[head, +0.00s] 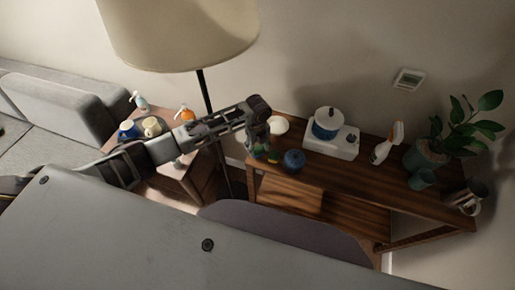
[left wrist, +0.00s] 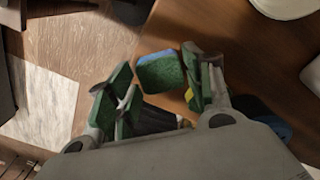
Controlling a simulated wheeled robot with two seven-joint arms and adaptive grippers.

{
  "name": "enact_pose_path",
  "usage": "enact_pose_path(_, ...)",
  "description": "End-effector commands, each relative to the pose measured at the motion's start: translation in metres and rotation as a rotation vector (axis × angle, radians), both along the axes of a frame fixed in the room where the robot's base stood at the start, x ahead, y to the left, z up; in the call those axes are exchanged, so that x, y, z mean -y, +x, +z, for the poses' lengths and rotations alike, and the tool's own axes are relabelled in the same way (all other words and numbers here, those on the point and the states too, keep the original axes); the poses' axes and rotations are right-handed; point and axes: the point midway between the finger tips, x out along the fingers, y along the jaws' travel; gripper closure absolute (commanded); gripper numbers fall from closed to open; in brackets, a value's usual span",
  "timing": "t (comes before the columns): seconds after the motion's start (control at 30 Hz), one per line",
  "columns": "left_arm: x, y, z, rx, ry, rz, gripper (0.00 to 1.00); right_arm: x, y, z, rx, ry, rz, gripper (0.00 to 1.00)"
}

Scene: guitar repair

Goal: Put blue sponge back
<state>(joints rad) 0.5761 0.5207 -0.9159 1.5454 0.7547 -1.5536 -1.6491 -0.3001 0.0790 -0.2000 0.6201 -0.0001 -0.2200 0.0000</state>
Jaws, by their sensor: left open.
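The sponge (left wrist: 160,72), green on its face with a blue edge, shows in the left wrist view over the brown wooden table top near its left edge. My left gripper (left wrist: 158,80) is open, its green-padded fingers on either side of the sponge. I cannot tell whether either finger touches it. In the head view my left gripper (head: 262,150) points down at the left end of the wooden table (head: 350,172); the sponge cannot be told apart from the green pads there. My right gripper is not in view.
Beside the gripper are a dark blue round object (head: 293,159) and a white dish (head: 279,125). A white appliance with a blue pot (head: 328,123), a spray bottle (head: 388,142) and a potted plant (head: 425,155) stand farther right. A lamp (head: 180,30) stands behind my arm.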

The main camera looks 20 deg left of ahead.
Motion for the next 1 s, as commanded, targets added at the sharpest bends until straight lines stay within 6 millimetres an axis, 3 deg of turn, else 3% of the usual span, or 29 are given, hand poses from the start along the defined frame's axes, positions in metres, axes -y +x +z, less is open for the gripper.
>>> enact_pose_path(0.7, 0.000, 0.001, 0.096, 0.001, 0.000, 0.000, 0.48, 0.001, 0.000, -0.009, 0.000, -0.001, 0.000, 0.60)
enact_pose_path(1.0, 0.000, 0.000, 0.109, -0.001, 0.000, 0.001, 0.48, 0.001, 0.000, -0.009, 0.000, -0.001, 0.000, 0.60)
